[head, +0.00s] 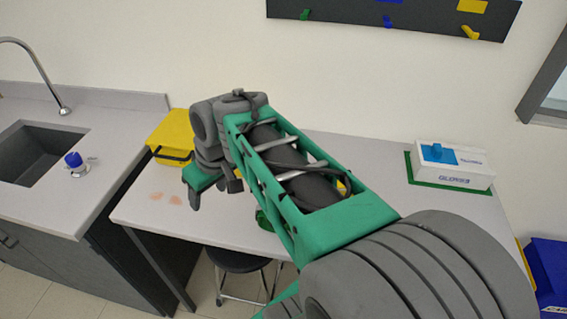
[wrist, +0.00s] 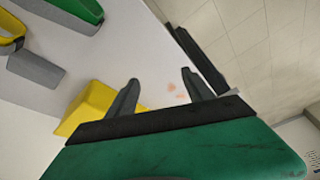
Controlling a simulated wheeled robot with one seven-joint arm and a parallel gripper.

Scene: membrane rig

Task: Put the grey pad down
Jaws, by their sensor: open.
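My gripper (head: 207,190) hangs over the left part of the white table (head: 150,205), near the yellow box. In the wrist view my gripper (wrist: 160,77) is open, with its two grey fingers apart and nothing between them. A grey flat block (wrist: 36,70) shows at the upper left of the wrist view, well away from the fingers; I cannot tell for sure whether it is the grey pad. My arm hides the middle of the table in the head view.
A yellow box (head: 171,138) stands at the table's back left. Faint pink marks (head: 166,197) lie near its front. Yellow (wrist: 10,42) and green (wrist: 75,8) pieces are near the grey block. A white glove box (head: 453,167) stands at the right. A stool (head: 238,262) is below.

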